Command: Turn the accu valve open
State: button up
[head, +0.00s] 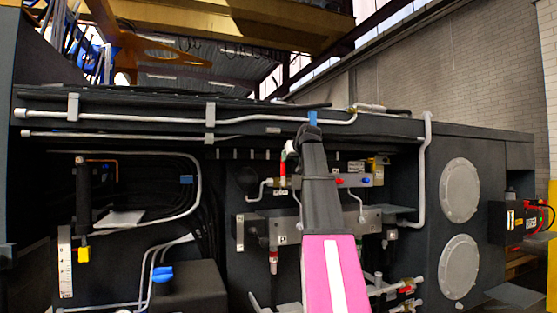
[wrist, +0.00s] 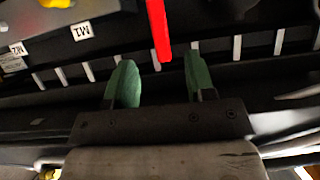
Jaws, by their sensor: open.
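A red lever (head: 282,172), which looks like the accu valve handle, stands upright on the valve block left of my arm in the head view. In the wrist view the red lever (wrist: 158,28) comes down from the top edge, and its end lies between the tips of my gripper (wrist: 157,64) in the picture. The two green fingers are spread apart, with dark gaps on both sides of the lever. I cannot tell the depth between lever and fingers. In the head view my arm hides most of the gripper.
The metal valve block (head: 340,181) carries small red and blue knobs and a yellow part (head: 378,168). Grey pipes (head: 423,170) run around it. Blue-handled valve (head: 162,274) sits lower left. In the wrist view, a label plate (wrist: 80,32) is upper left.

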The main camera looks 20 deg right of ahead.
notch_tip(320, 180, up, 4)
send_over(283, 171)
jog(key=f, duration=0.3)
jog(key=shift+w+d+f+t, duration=0.15)
jog(key=shift+w+f+t, duration=0.15)
jog(key=shift+w+f, duration=0.1)
grip_shut()
